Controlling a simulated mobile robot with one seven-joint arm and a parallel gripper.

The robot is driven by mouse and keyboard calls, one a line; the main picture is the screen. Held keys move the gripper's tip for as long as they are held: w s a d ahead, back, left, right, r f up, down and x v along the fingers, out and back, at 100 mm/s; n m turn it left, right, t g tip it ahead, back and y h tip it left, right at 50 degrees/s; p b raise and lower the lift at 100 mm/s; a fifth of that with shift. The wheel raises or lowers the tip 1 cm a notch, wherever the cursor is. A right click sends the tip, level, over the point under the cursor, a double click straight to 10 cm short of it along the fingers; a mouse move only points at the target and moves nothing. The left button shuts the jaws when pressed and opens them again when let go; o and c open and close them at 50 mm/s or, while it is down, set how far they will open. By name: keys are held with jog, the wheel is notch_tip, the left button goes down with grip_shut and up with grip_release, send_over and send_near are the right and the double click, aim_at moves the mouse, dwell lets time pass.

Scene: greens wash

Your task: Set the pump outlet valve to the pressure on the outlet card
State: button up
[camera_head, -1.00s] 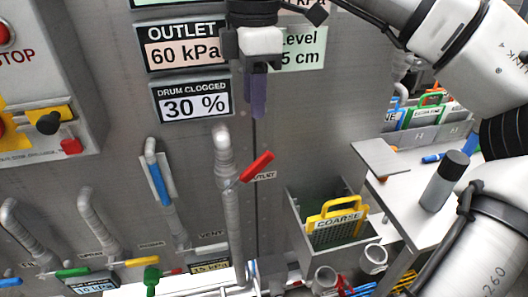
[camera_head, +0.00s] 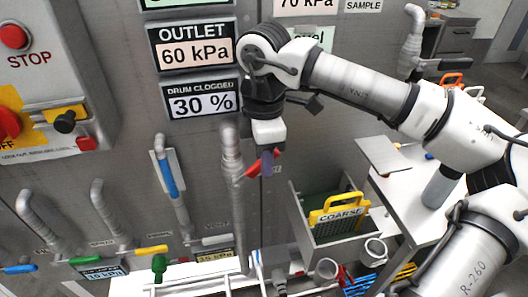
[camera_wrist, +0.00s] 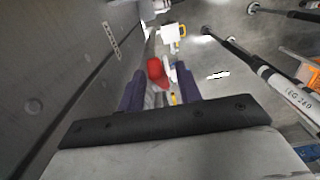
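The outlet card (camera_head: 192,46) on the grey wall reads 60 kPa. The outlet valve's red handle (camera_head: 252,168) sticks out up and right from a grey vertical pipe (camera_head: 232,150). My gripper (camera_head: 268,163) hangs pointing down at the handle's outer end, and its purple finger partly covers it. In the wrist view, my gripper's two purple fingers (camera_wrist: 160,88) are spread apart. The red handle (camera_wrist: 157,70) shows in the gap between them. Whether a finger touches it, I cannot tell. The valve's small label is mostly hidden.
A drum clogged card (camera_head: 201,101) reads 30 %. Other pipes with blue (camera_head: 20,269), green (camera_head: 86,260) and yellow (camera_head: 150,250) handles stand left. A bin (camera_head: 330,238) with a yellow coarse screen (camera_head: 338,209) and a side table (camera_head: 405,185) stand right. A red stop button (camera_head: 14,37) is upper left.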

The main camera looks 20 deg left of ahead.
jog(key=shift+f, duration=0.1)
grip_shut()
dwell(0.3)
jog(key=shift+w+d+f+g+y+b, duration=0.2)
jog(key=shift+f+b, duration=0.1)
jog(key=shift+b, duration=0.25)
jog(key=shift+w+d+f+g+y+b, duration=0.1)
jog(key=shift+f+y+b, duration=0.15)
jog(key=shift+b, duration=0.3)
jog(key=shift+w+d+f+g+y+b, duration=0.15)
jog(key=shift+d+f+g+y+b, duration=0.2)
jog(key=shift+y+b, duration=0.3)
jog(key=shift+r, duration=0.1)
